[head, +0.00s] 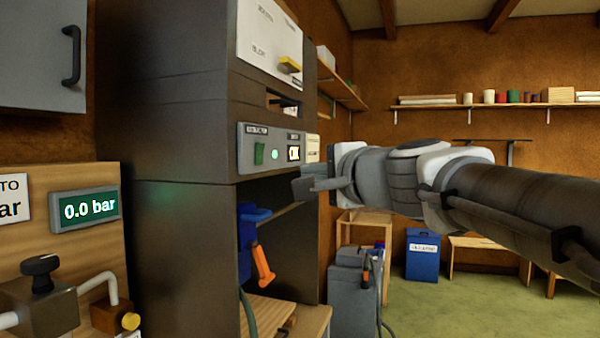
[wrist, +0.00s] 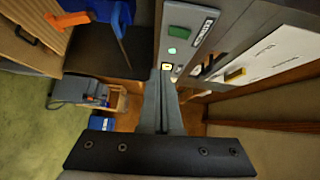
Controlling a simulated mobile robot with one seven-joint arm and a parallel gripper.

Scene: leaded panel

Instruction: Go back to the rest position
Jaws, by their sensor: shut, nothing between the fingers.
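My gripper (head: 308,186) is in mid-air in front of the dark cabinet (head: 175,240), with its fingers pointing left. The fingers are closed together with nothing between them. In the wrist view my gripper (wrist: 165,75) reaches up the middle of the picture, its fingertips near the control panel (wrist: 185,30). The panel (head: 270,149) carries a green switch, a lit green lamp and a small lit display. I cannot tell from these views whether the fingertips touch the panel.
A blue holder with an orange-handled tool (head: 262,262) hangs in the cabinet's open bay below the panel. A pressure display (head: 85,209) reads 0.0 bar at left. A grey machine (head: 352,295) and blue bin (head: 422,255) stand behind. Green floor at right is open.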

